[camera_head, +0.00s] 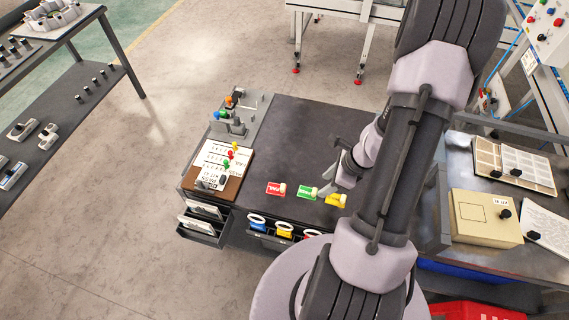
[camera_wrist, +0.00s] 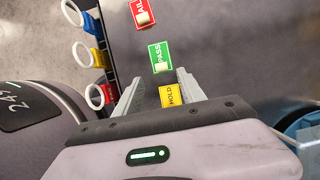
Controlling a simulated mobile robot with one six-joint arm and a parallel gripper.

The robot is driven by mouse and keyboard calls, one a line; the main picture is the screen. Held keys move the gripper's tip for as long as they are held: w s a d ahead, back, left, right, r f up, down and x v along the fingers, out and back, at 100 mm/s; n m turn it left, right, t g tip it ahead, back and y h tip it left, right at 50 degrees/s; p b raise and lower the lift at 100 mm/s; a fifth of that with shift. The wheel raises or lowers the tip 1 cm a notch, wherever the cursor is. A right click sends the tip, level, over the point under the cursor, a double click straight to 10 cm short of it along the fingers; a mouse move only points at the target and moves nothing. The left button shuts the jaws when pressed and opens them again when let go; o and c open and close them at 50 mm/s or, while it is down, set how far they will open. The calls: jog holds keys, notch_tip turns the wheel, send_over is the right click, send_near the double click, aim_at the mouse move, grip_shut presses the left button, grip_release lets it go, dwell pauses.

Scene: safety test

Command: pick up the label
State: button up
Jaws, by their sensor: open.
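Three labels lie in a row on the dark tabletop: a red FAIL label (camera_head: 274,189), a green PASS label (camera_head: 306,192) and a yellow HOLD label (camera_head: 333,200). Each has a pale knob or tab at one end. In the wrist view the red label (camera_wrist: 142,13) is at the top, the green label (camera_wrist: 159,52) is below it, and the yellow label (camera_wrist: 170,97) shows between my fingers. My gripper (camera_wrist: 160,78) is open and empty, pointing at the table over the yellow label. Whether its fingers touch the table cannot be told.
Left of the labels are a board with coloured pins (camera_head: 228,158) and a grey fixture (camera_head: 252,112). Blue, yellow and red ringed tags (camera_head: 284,230) hang at the table's front edge. A beige box (camera_head: 484,218) stands on the right-hand table. The dark table's back middle is clear.

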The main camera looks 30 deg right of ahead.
aim_at(308, 191)
jog(key=b+x, duration=0.1)
jog(key=x, duration=0.1)
jog(key=b+x, duration=0.1)
jog(key=x, duration=0.1)
jog(key=b+x, duration=0.1)
jog(key=x, duration=0.1)
jog(key=shift+s+d+f+b, duration=0.1)
jog(key=shift+d+f+b, duration=0.15)
jog(key=shift+f+b, duration=0.15)
jog(key=shift+r, duration=0.1)
grip_shut()
